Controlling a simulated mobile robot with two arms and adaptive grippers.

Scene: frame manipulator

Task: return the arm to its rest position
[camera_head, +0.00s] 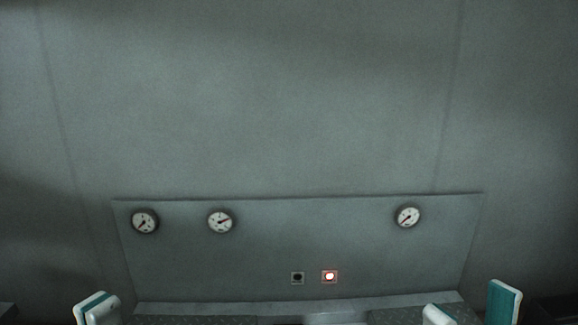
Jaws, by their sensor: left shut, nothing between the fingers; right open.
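My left gripper (97,308) is at the bottom left of the head view. Its white and teal fingers are close together, with nothing seen between them. My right gripper (470,309) is at the bottom right, with its two fingers wide apart and nothing between them. Only the finger ends of both grippers show; the rest of both arms is below the picture. Both grippers appear in front of the lower edge of a grey panel, and I cannot tell how far they are from it.
The grey panel (300,240) carries a left gauge (144,221), a middle gauge (220,221) and a right gauge (408,216). Low on it are a dark button (297,278) and a lit button with a red rim (329,276). A ledge (330,307) runs along its foot.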

